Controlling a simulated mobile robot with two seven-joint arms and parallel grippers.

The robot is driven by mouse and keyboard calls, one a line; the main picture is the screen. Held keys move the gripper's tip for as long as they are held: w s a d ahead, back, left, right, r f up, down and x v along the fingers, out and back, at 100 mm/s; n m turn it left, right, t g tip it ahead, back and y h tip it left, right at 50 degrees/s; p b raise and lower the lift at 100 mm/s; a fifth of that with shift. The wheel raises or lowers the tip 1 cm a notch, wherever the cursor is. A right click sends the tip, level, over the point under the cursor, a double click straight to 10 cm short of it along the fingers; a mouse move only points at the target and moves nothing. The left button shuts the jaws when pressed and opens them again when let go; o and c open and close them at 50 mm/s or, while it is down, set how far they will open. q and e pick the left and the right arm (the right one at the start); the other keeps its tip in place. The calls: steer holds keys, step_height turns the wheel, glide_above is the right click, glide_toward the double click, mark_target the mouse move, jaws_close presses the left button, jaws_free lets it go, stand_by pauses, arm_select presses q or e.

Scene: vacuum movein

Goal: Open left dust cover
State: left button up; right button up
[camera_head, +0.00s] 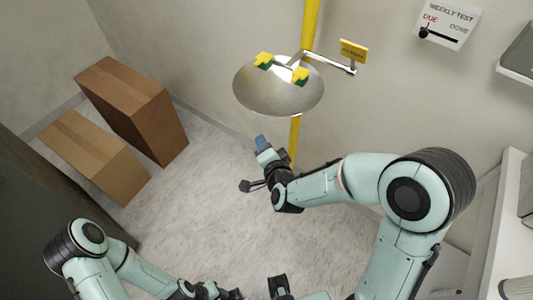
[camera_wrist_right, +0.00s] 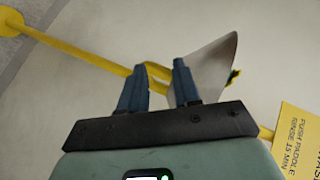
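The left dust cover (camera_head: 264,60) is a small yellow cap on a green nozzle head, over the left side of a round metal eyewash bowl (camera_head: 255,95). A matching right dust cover (camera_head: 300,75) is beside it. Both look closed. My right gripper (camera_head: 261,143) is below the bowl, apart from both covers. In the right wrist view my right gripper (camera_wrist_right: 159,85) has its two blue fingers apart, with the bowl (camera_wrist_right: 212,65) and yellow pipe (camera_wrist_right: 80,52) showing beyond them. My left arm is low at the bottom left; its gripper is hard to make out at the bottom edge.
A yellow pipe stands behind the bowl against the wall. A paddle arm with a yellow sign (camera_head: 354,50) reaches out right of the bowl. Two cardboard boxes (camera_head: 135,110) stand at the left. The floor (camera_head: 205,200) between is clear. A white shelf is at the right.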

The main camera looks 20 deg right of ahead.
steer(key=shift+s+f+n+g, duration=0.2)
steer(key=shift+f, duration=0.35)
steer(key=shift+s+f+n+g, duration=0.15)
steer(key=shift+f+n+g, duration=0.05)
steer(key=shift+f, duration=0.35)
